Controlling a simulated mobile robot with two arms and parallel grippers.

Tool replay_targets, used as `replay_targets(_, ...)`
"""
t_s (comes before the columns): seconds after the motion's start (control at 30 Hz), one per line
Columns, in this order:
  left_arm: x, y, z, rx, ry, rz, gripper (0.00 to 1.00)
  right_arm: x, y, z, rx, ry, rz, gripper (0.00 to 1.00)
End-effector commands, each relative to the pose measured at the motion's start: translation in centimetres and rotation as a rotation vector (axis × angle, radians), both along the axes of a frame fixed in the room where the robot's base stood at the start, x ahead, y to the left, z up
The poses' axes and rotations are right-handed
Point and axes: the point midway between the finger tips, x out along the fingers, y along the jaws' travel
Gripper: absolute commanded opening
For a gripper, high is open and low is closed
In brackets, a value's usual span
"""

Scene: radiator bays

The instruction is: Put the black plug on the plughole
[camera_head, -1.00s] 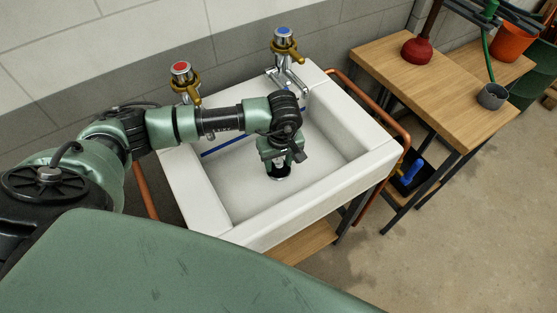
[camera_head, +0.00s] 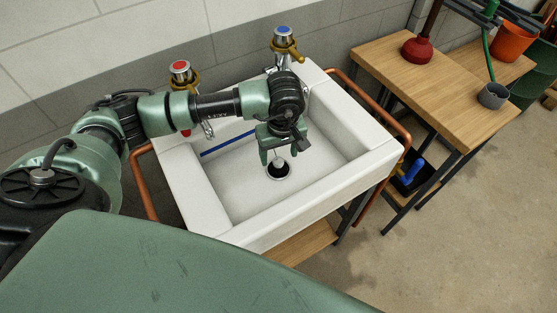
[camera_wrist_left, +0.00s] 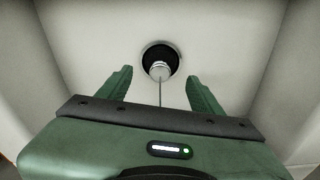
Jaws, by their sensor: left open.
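The black plug (camera_head: 276,174) is a dark round disc with a pale knob on top, low in the white sink (camera_head: 240,195). In the left wrist view the plug (camera_wrist_left: 157,50) sits inside the light ring of the plughole (camera_wrist_left: 178,68), and a thin line runs from its silvery knob toward me. The plug covers the opening, and I cannot tell how deep it is seated. My left gripper (camera_head: 279,153) is open and empty just above the plug, fingers on either side of the knob in the wrist view and apart from it. My right gripper is out of view.
A red-topped tap (camera_head: 180,72) and a blue-topped tap (camera_head: 283,38) stand behind the sink. Copper pipes (camera_head: 385,115) run around it.

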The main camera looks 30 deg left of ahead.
Motion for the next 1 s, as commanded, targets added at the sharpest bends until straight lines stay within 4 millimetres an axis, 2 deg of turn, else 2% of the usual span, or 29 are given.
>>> replay_targets(0.2, -0.2, -0.4, 4.5, 0.000, -0.005, 0.000, 0.66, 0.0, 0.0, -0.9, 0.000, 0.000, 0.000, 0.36)
replay_targets(0.4, -0.5, -0.6, 6.8, 0.001, -0.002, 0.001, 0.66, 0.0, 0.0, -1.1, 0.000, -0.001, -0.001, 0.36)
replay_targets(1.0, -0.6, -0.6, 7.3, 0.001, 0.001, 0.000, 0.66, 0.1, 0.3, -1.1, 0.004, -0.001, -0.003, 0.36)
